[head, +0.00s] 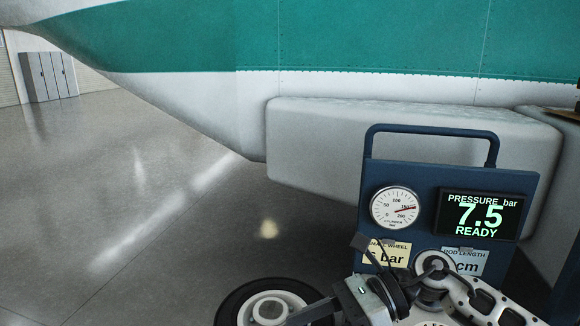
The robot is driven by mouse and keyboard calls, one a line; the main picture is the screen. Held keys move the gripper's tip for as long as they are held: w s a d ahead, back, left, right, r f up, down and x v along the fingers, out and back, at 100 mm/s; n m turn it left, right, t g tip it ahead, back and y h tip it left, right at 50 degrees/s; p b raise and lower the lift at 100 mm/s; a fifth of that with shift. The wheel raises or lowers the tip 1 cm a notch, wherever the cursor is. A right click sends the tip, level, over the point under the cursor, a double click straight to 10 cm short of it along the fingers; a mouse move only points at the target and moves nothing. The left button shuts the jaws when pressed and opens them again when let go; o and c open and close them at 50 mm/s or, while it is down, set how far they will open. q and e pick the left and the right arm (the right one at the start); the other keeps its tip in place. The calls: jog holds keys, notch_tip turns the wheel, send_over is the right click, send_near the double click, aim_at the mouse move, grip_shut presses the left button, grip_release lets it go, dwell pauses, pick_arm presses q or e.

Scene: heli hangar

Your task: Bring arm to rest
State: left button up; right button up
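A mechanical assembly, at least partly my own arm, fills the bottom centre and bottom right of the head view. It has a grey block with dark parts, a round pivot and a pale link with holes. It overlaps the lower front of a blue pressure unit (450,178). The unit has a handle, a round gauge (395,208) and a lit display (479,215) reading 7.5 bar, READY.
A wheel (268,308) with a dark tyre is at the bottom edge, left of the assembly. The green and white helicopter body (190,40) hangs over the scene, with a pale box-like part (320,145) behind the unit. The floor at left is clear, with grey lockers (48,76) far back.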

notch_tip(320, 180, up, 4)
jog(key=a+m+t+y+p, duration=0.15)
jog(key=m+t+y, duration=0.55)
jog(key=m+t, duration=0.85)
jog(key=d+f+m+t+h, duration=0.2)
jog(key=d+f+m+h, duration=0.4)
jog(key=m, duration=0.7)
jog(key=d+f+m+t+h, duration=0.2)
jog(key=f+m+h, duration=0.45)
jog(key=m, duration=0.65)
jog(key=s+d+f+m+g+h+p, duration=0.1)
jog(key=s+d+f+m+g+h, duration=0.3)
jog(key=s+f+m, duration=0.4)
jog(key=shift+s+d+f+g+h, duration=0.25)
jog(key=shift+s+f+g+h, duration=0.3)
jog(key=shift+s+f+g, duration=0.45)
